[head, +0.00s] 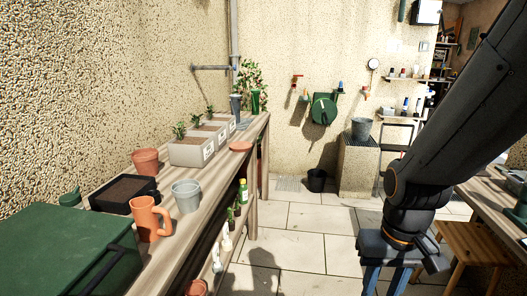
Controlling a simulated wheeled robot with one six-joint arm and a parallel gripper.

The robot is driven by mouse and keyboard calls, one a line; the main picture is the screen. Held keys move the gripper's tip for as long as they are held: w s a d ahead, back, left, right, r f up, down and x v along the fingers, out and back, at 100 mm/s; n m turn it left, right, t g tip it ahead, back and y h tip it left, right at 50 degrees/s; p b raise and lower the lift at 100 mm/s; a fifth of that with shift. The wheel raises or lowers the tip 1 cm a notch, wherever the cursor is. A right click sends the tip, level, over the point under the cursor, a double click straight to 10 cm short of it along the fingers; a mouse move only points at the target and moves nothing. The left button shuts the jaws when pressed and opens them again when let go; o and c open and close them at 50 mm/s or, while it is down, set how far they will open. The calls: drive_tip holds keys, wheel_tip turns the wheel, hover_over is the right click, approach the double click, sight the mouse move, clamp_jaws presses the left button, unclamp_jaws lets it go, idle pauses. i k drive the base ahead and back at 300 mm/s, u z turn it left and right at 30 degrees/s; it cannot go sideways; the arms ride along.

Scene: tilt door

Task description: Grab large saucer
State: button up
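A flat round terracotta saucer (241,146) lies on the far part of the wooden bench, near its right edge. It is the only saucer I can make out, and nothing touches it from above. My gripper (386,284) hangs at the lower right over the tiled floor, well to the right of the bench and nearer to me than the saucer. Its two fingers point down and stand apart with nothing seen between them. The fingertips are close to the bottom edge of the view.
The bench (176,238) holds a green box (60,250), an orange mug (148,220), a grey pot (186,196), a terracotta pot (146,162), a black tray (124,192) and grey planters (190,152). Tiled floor (300,245) is open between bench and right table (490,205).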

sight(239, 147)
drive_tip(key=i, duration=1.95)
drive_tip(key=u, duration=1.65)
drive_tip(key=i, duration=0.5)
drive_tip(key=z, duration=0.05)
